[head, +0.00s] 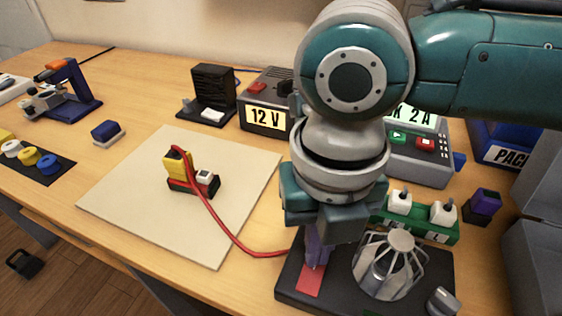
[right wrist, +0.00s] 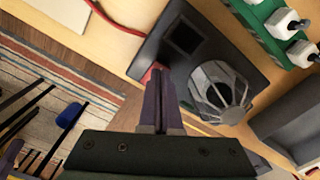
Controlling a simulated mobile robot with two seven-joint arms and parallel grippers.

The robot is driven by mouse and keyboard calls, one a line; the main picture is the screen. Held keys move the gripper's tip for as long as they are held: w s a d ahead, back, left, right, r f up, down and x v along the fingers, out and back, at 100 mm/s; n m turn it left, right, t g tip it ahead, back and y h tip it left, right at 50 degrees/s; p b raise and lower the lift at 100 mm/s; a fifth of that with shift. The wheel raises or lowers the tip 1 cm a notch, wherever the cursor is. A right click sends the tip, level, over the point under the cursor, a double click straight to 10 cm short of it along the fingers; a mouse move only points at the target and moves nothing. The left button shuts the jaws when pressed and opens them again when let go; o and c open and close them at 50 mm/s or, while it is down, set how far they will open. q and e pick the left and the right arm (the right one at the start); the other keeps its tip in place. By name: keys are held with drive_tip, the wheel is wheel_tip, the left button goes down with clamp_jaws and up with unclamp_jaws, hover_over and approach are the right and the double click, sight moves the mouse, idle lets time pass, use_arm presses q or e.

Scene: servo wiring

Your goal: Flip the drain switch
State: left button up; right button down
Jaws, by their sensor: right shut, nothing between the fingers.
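A green block (head: 416,226) with white toggle switches (head: 400,202) stands on the table behind a dark base; I cannot read which one is the drain switch, as the labels are small and partly hidden. The block and its switches also show in the right wrist view (right wrist: 285,22), at the top right. My right gripper (head: 315,262) is shut and empty, with purple fingers pointing down over the left part of the dark base, left of the switches and apart from them. My left gripper is not in view.
The dark base (head: 340,293) carries a grey wire cage (head: 388,265) and a red patch (head: 310,281). A red cable (head: 225,228) runs to it from a yellow-and-black part (head: 178,165) on a pale board (head: 130,185). A 12 V supply (head: 262,118) stands behind.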

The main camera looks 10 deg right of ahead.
drive_tip(key=shift+f+b, duration=0.4)
drive_tip(key=shift+f, duration=0.25)
drive_tip(key=shift+r, duration=0.1)
wheel_tip(320, 180, up, 7)
drive_tip(key=p, duration=0.7)
drive_tip(key=shift+p, duration=0.3)
drive_tip(key=shift+a, duration=0.1)
